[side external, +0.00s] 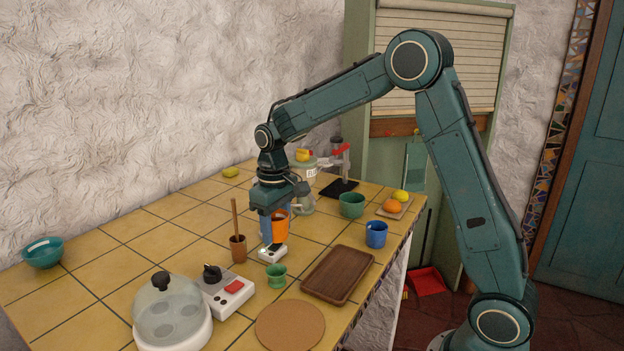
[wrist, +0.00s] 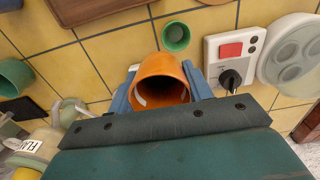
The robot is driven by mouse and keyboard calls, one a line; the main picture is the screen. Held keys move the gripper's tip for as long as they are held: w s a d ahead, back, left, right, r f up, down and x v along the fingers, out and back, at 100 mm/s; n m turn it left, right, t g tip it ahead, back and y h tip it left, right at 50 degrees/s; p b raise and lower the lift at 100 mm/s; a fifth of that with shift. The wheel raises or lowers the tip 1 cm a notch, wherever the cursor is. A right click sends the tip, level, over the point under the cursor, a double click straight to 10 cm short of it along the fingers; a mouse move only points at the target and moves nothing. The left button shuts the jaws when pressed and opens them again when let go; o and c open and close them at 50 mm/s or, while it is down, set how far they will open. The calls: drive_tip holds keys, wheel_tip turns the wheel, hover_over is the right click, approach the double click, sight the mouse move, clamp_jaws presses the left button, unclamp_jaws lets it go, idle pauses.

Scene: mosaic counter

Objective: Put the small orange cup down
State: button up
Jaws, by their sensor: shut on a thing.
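The small orange cup (side external: 281,227) is in my gripper (side external: 274,226), above the counter (side external: 140,248). In the wrist view the orange cup (wrist: 160,82) sits between the two blue fingers of my gripper (wrist: 163,88), its open mouth facing the camera. The gripper is shut on it. In the side view the cup looks upright, just over or behind a small white device (side external: 272,253). I cannot tell whether its base touches anything.
A green cup (side external: 276,276), a brown cup with a stick (side external: 238,248) and a wooden tray (side external: 337,274) are near. A blue mug (side external: 376,234), a switch box (side external: 226,290), a glass dome (side external: 172,312) and a cork mat (side external: 290,326) stand around. Yellow tiles at left are clear.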

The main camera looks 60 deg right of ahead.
wheel_tip(320, 180, up, 10)
hover_over(309, 244)
wheel_tip(309, 244, down, 20)
drive_tip(key=shift+r, duration=0.15)
idle(0.8)
drive_tip(key=o, duration=1)
drive_tip(key=shift+r, duration=6.05)
